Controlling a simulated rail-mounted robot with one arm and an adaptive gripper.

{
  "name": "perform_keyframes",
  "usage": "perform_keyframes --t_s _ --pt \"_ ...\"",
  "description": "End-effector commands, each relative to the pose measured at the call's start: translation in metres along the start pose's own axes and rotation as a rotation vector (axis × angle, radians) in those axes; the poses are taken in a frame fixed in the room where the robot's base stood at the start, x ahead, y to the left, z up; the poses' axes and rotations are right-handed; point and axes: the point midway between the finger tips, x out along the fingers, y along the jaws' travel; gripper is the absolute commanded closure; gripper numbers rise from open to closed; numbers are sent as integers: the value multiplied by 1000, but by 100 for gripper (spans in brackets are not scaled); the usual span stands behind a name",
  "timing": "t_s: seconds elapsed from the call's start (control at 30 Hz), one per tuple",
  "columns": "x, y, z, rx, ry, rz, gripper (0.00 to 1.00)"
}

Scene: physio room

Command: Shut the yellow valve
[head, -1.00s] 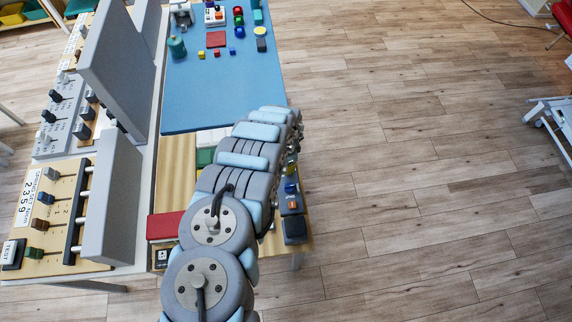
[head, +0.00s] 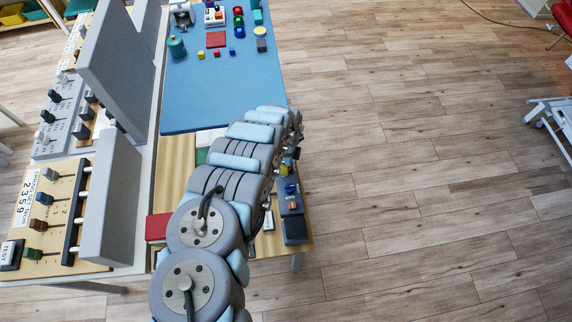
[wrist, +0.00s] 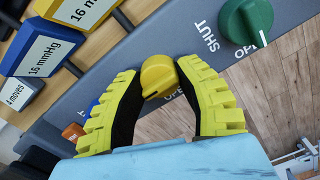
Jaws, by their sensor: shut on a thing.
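The yellow valve (wrist: 158,72) is a round knob on a grey panel (wrist: 235,68) in the wrist view. My gripper (wrist: 160,84) is shut on it, with one yellow-and-black finger on each side. A label starting "OPE" shows beside the knob, partly hidden by a finger. I cannot tell clearly which way the knob's pointer faces. In the head view my arm hides most of the gripper and the valve.
A green valve (wrist: 246,20) stands beside it, near the word SHUT. Blue (head: 290,188) and orange (head: 292,205) knobs sit on the same strip. Open floor lies right of the table.

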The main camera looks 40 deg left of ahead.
Motion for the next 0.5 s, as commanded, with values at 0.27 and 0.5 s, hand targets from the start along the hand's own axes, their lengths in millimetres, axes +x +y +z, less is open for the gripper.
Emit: perform_keyframes --t_s 0.27,0.5 --pt "1 0 0 14 0 -1 100" --pt "1 0 0 13 0 -1 60"
